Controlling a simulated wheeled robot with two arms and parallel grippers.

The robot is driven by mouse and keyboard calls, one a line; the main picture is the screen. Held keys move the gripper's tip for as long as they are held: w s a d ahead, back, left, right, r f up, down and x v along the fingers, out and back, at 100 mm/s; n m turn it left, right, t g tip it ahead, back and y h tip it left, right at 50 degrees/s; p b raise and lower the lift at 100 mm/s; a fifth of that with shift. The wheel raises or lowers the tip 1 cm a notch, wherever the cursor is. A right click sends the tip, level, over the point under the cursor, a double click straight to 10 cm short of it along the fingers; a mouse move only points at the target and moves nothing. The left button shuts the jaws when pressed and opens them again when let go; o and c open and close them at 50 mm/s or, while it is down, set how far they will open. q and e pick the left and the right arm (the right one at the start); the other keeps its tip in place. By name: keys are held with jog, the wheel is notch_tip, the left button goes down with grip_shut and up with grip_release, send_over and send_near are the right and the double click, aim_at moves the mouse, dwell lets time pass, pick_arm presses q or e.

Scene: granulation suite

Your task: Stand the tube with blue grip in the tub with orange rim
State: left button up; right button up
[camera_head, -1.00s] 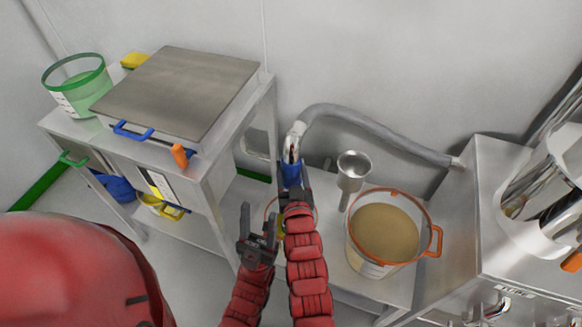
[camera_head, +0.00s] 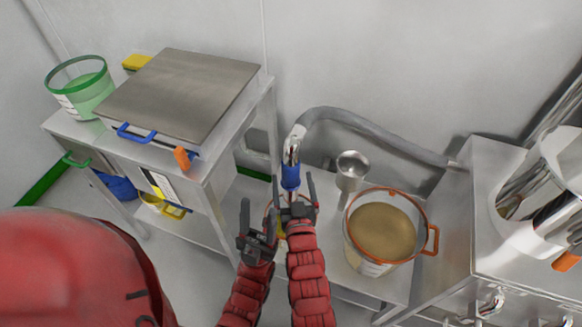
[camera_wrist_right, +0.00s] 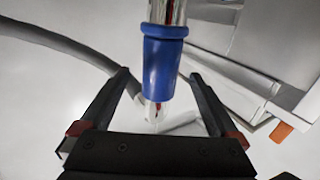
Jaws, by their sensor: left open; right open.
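The tube (camera_head: 292,150) is a shiny metal pipe with a blue grip (camera_head: 290,177), joined to a grey hose. My right gripper (camera_head: 296,182) is open just at the blue grip. In the right wrist view the blue grip (camera_wrist_right: 163,65) lies between the open fingers (camera_wrist_right: 163,88), with a gap on each side. The tube's lower end is largely hidden by my right gripper. The tub with orange rim (camera_head: 428,215) stands to the right on the low bench and holds tan powder. My left gripper (camera_head: 245,217) is open and empty, lower left of the right one.
A metal funnel-like cup (camera_head: 352,165) stands between tube and tub. The grey hose (camera_head: 380,130) arches behind to a steel cabinet (camera_head: 500,235) at right. A steel cart (camera_head: 215,190) with a green-rimmed tub (camera_head: 90,90) stands left. A container partly hidden behind my grippers shows yellow.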

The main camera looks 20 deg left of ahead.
jog(key=p+v, duration=0.6)
jog(key=v, duration=0.7)
jog(key=shift+s, duration=0.15)
jog(key=shift+d+r, duration=0.1)
